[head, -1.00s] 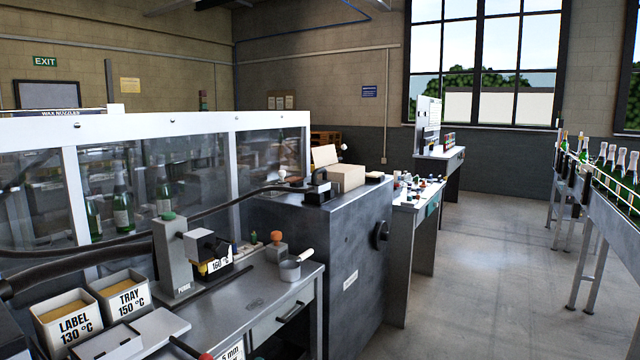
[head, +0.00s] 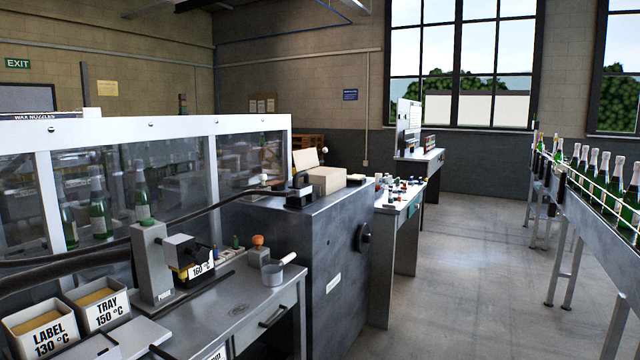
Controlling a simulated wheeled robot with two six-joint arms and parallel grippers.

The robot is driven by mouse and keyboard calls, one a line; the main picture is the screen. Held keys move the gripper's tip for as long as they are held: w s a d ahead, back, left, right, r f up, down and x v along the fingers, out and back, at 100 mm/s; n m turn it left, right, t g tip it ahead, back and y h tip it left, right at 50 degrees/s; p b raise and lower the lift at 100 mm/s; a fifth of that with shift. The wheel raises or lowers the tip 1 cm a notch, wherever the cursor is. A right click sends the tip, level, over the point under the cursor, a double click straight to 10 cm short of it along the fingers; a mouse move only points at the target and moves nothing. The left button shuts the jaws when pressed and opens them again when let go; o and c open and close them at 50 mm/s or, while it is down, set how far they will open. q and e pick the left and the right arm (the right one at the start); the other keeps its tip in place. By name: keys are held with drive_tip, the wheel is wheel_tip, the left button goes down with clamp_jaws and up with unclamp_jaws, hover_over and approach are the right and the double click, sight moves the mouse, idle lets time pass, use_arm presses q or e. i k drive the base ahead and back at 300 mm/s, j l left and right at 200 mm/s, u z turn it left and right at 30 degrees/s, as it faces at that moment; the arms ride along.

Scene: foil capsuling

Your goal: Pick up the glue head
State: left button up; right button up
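No part is clearly marked as the glue head. A dark grey head-like block (head: 179,247) juts from a grey upright stand with a green knob (head: 148,262) on the bench at the lower left. A yellow and black unit with a 160 °C label (head: 199,270) sits below and beside that block. I cannot tell which of these, if any, is the glue head. Neither of my grippers is in view.
Label and tray bins (head: 36,328) stand left of the stand. A small pan (head: 275,272) and an orange-knobbed block (head: 258,250) stand to its right. A dark hose runs behind. A grey cabinet (head: 325,270) stands beside the bench; open floor (head: 470,290) lies before the bottle conveyor (head: 590,215).

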sight(301, 189)
drive_tip(key=i+l+u, duration=0.1)
drive_tip(key=i+u, duration=0.15)
drive_tip(key=u, duration=0.15)
drive_tip(key=i+l+u, duration=0.2)
drive_tip(key=u, duration=0.25)
